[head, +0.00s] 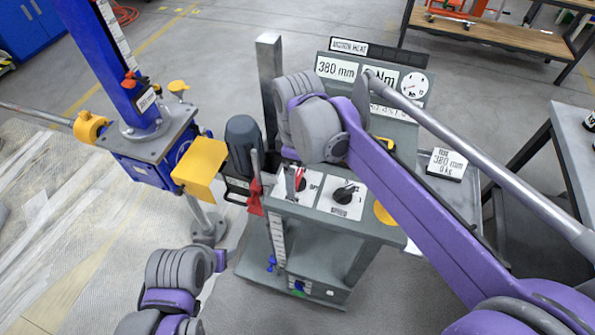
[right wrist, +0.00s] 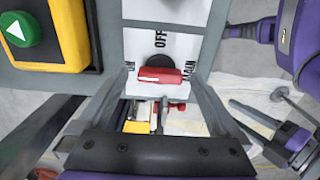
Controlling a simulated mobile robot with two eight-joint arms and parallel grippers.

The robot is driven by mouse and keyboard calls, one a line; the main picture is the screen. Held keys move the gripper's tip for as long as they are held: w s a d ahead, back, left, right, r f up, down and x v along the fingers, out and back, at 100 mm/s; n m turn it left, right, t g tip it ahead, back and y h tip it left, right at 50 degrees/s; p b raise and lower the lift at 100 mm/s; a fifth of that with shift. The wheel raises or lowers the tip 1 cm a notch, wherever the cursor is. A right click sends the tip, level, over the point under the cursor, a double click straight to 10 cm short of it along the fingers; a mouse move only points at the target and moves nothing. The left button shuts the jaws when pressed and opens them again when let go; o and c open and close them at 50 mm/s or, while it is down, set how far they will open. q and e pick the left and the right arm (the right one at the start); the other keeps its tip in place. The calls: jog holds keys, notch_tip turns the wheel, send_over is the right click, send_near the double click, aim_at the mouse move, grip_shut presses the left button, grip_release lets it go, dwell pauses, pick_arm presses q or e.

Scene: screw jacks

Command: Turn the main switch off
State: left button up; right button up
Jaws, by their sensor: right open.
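The main switch (head: 299,179) has a red handle on a white plate on the control stand. In the right wrist view, the red handle (right wrist: 160,75) lies crosswise over a black disc, with OFF lettering above it. My right gripper (head: 289,182) is at the switch plate. In its wrist view the open fingers (right wrist: 157,88) stand either side of the red handle, with no clear grip on it. Contact cannot be told. My left arm enters at the lower left of the head view; a purple gripper (right wrist: 270,130) shows at the right of the wrist view, its opening unclear.
A yellow box with a green button (right wrist: 18,30) is beside the switch. The SPEED knob (head: 344,194) sits right of it in the head view. A blue screw jack (head: 150,140) stands left. A grey table (head: 575,150) is at right. Open floor lies behind.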

jog(key=shift+c, duration=0.3)
jog(key=c, duration=1.3)
jog(key=shift+m, duration=0.4)
jog(key=m, duration=0.3)
jog(key=shift+m, duration=0.4)
jog(key=m, duration=0.4)
jog(key=shift+m, duration=0.3)
jog(key=m, duration=0.4)
jog(key=shift+p, duration=0.35)
jog(key=m, duration=0.4)
jog(key=shift+m, duration=0.3)
